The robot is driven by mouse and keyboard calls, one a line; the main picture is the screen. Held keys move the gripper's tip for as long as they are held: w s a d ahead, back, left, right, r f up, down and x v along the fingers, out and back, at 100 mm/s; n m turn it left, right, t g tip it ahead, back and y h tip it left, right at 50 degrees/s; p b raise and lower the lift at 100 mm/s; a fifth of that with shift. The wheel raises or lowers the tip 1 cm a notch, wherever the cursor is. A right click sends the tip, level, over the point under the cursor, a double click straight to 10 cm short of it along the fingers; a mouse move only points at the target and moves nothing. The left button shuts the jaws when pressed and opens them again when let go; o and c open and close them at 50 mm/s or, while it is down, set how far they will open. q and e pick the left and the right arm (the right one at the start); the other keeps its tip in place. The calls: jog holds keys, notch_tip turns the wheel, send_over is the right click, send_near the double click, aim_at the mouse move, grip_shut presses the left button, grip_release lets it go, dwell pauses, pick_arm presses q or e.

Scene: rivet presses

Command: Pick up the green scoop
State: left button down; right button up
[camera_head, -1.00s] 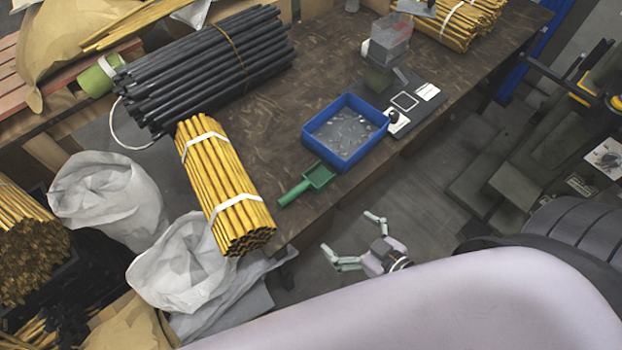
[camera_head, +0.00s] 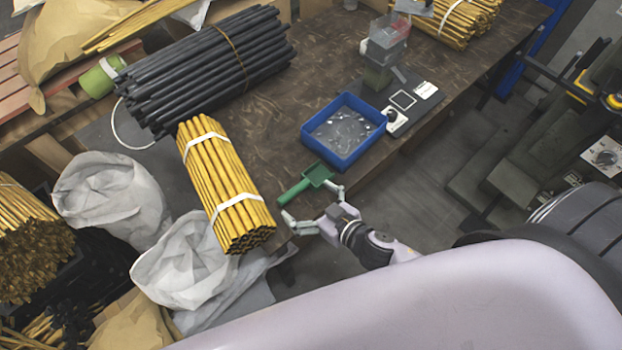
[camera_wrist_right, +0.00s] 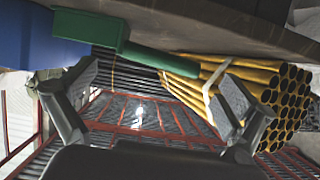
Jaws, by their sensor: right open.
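The green scoop (camera_head: 305,183) lies on the brown table at its front edge, just in front of the blue tray, its handle pointing to the lower left. My right gripper (camera_head: 313,206) is open at the table edge, its fingers spread on either side of the scoop in the head view. In the right wrist view the scoop (camera_wrist_right: 130,48) is seen above the open gripper (camera_wrist_right: 155,100), its handle crossing between the two fingers. Nothing is between the fingertips that I can see gripped. My left gripper is not in view.
The blue tray (camera_head: 309,132) with small clear parts stands right behind the scoop. A bundle of yellow tubes (camera_head: 222,180) lies to its left, overhanging the table edge. Black tubes (camera_head: 205,70) lie farther back. White sacks (camera_head: 112,200) stand at the left below.

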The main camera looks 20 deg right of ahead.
aim_at(296, 192)
jog(key=shift+w+a+f, duration=0.1)
jog(key=shift+w+a, duration=0.15)
jog(key=shift+w, duration=0.3)
jog(key=p+x, duration=0.1)
jog(key=x, duration=0.3)
jog(key=shift+w+a+f, duration=0.1)
jog(key=shift+w, duration=0.05)
jog(key=c, duration=1.2)
jog(key=shift+o, duration=0.2)
notch_tip(296, 192, up, 8)
jog(key=shift+r+p, duration=0.15)
jog(key=shift+p, duration=1.05)
notch_tip(296, 192, up, 12)
jog(key=p, duration=0.1)
